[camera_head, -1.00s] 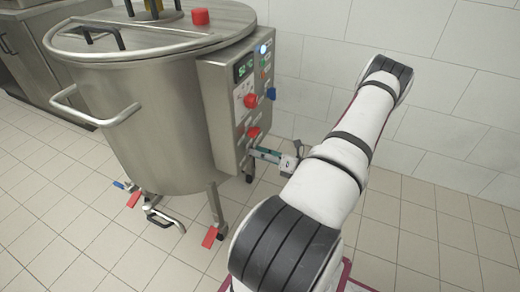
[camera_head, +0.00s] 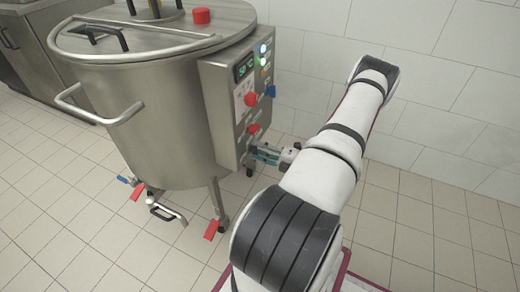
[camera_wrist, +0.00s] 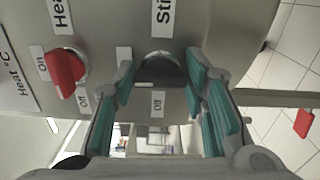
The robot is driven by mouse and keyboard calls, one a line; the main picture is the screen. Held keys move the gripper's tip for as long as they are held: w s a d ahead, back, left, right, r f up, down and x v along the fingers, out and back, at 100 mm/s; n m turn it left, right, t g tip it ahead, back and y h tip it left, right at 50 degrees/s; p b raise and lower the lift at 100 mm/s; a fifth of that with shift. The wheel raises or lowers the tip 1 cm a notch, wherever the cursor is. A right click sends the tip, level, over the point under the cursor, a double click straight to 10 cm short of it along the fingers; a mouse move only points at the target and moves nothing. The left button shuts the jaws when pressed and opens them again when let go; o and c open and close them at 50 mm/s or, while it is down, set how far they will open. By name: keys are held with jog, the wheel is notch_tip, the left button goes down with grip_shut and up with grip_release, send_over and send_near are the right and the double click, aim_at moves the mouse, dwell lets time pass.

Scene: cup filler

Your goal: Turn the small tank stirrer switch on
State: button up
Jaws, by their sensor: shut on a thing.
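The small tank (camera_head: 165,120) is a steel vessel with a control box (camera_head: 225,115) on its right side. My gripper (camera_head: 262,154) is at the lower part of the box. In the wrist view, my gripper (camera_wrist: 160,85) has its teal-padded fingers on either side of the stirrer switch (camera_wrist: 160,70), a dark knob under a partly visible "Sti" label. The fingers are shut on it. An "Off" label (camera_wrist: 158,103) shows below the knob. Which way the knob points is hard to tell. The head view does not show the switch clearly.
A red heat knob (camera_wrist: 65,72) sits left of the stirrer knob. Red knobs (camera_head: 251,99) and lit indicators (camera_head: 263,49) are higher on the box. A red-handled outlet (camera_head: 212,228) stands below the tank. Tiled floor is clear in front.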

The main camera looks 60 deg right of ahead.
jog(key=shift+m, duration=0.4)
jog(key=o, duration=1.2)
jog(key=shift+c, duration=0.2)
jog(key=s+d, duration=0.1)
jog(key=s, duration=1.1)
